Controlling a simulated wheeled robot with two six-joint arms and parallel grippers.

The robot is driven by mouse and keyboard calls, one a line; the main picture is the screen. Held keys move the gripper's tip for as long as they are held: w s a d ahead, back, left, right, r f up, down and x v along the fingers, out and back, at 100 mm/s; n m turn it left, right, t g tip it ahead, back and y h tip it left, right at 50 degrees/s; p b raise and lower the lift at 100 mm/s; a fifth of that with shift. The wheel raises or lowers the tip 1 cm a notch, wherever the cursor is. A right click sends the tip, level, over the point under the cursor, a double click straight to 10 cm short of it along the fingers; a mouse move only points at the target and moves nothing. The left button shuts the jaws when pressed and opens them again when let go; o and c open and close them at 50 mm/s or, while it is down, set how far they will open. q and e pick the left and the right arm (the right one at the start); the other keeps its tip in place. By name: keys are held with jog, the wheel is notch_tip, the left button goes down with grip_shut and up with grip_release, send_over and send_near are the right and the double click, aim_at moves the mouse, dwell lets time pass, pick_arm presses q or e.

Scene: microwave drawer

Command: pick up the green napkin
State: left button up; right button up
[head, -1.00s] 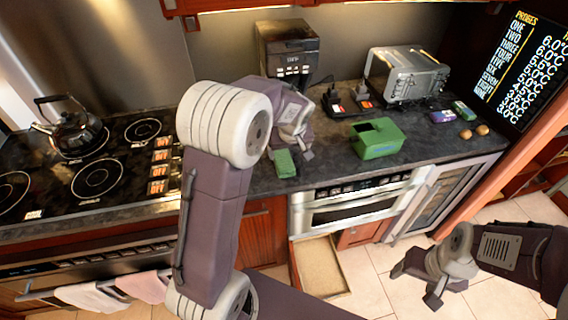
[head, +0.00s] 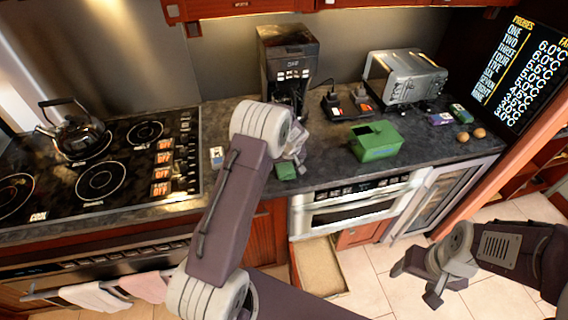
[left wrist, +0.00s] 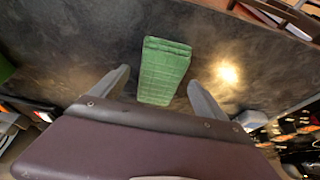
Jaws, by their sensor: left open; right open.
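The green napkin (head: 286,171) lies folded on the dark counter near its front edge. In the left wrist view the napkin (left wrist: 163,71) is a green block in front of my left gripper (left wrist: 160,88), in line with the gap between its two spread fingers. The left gripper is open and empty. In the head view my left gripper (head: 297,150) is just above and behind the napkin, partly hidden by my own arm. My right gripper (head: 423,281) is open and empty over the floor at the lower right.
A green open-topped box (head: 376,142) stands right of the napkin. A coffee machine (head: 287,62) and a toaster (head: 405,77) stand behind. The stove (head: 105,165) is at the left. Below the counter, an open drawer (head: 320,266) sticks out under the microwave (head: 350,208).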

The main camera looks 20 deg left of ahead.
pick_arm(q)
jog(key=shift+x, duration=0.75)
jog(key=shift+r, duration=0.1)
jog(key=c, duration=1.6)
jog(key=shift+r, duration=0.4)
notch_tip(320, 180, up, 3)
jog(key=shift+w+f+b, duration=0.1)
jog(key=shift+b, duration=0.35)
jog(key=s+d+r+b, duration=0.1)
jog(key=d+r+b, duration=0.1)
jog(key=d+r, duration=0.5)
jog(key=d, duration=0.4)
jog(key=shift+d+r+b, duration=0.2)
jog(key=shift+d+b, duration=0.15)
jog(key=shift+b, duration=0.05)
jog(key=shift+s, duration=0.15)
